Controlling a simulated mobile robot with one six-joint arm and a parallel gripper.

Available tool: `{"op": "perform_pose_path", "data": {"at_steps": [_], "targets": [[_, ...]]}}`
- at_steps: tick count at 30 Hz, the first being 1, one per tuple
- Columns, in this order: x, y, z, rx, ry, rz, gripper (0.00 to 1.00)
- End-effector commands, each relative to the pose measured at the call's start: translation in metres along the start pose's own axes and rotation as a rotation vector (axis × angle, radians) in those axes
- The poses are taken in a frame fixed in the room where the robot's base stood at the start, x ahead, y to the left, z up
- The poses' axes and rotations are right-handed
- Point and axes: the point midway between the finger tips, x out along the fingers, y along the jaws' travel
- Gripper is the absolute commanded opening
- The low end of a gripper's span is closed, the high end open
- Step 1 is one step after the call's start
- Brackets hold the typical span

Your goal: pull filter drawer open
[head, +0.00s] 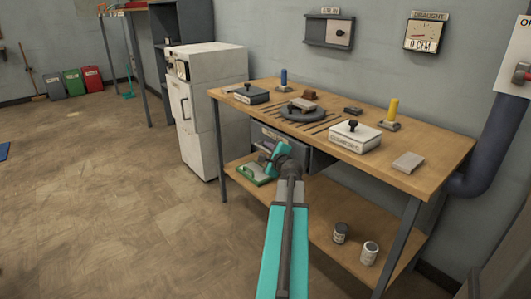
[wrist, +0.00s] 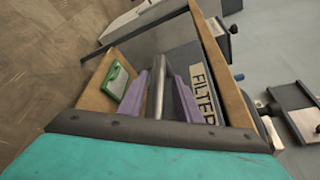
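The filter drawer (head: 267,133) is a grey box under the workbench top, at its left part. My gripper (head: 273,155) is in front of the drawer. In the wrist view my gripper's purple fingers (wrist: 162,90) stand on either side of a grey metal bar handle (wrist: 160,80). The fingers look apart, with the bar between them and a small gap beside it. The drawer's inside is hidden, and whether it is fully shut is hard to see.
The wooden bench top (head: 435,172) holds several boxes and knobbed parts above the drawer. The lower shelf (head: 318,215) holds a green-framed item (head: 250,174) and two small cans (head: 355,242). A white cabinet (head: 200,125) stands at left. The floor in front is clear.

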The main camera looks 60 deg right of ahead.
Motion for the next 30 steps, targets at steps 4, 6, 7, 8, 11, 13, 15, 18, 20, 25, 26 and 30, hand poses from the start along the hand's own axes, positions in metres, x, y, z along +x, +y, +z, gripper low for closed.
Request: {"op": "perform_pose_path", "data": {"at_steps": [4,6,7,8,11,13,15,18,20,25,26,30], "targets": [[0.0014,0.0001,0.0001,0.0,0.0,0.0,0.31],[0.0013,0.0002,0.0002,0.0,0.0,0.0,0.31],[0.0013,0.0002,0.0002,0.0,0.0,0.0,0.31],[0.0013,0.0002,0.0002,0.0,0.0,0.0,0.31],[0.0012,0.0002,0.0002,0.0,0.0,0.0,0.23],[0.0012,0.0002,0.0003,0.0,0.0,0.0,0.11],[0.0012,0.0002,0.0002,0.0,0.0,0.0,0.0],[0.0012,0.0003,0.0002,0.0,0.0,0.001,0.0],[0.0011,0.0003,0.0002,0.0,0.0,0.001,0.0],[0.0006,0.0011,0.0014,0.0,0.001,0.0,0.0],[0.0008,0.001,0.0015,0.0,0.001,0.0,0.0],[0.0004,0.0004,0.0014,0.002,0.008,-0.004,0.0]]}}
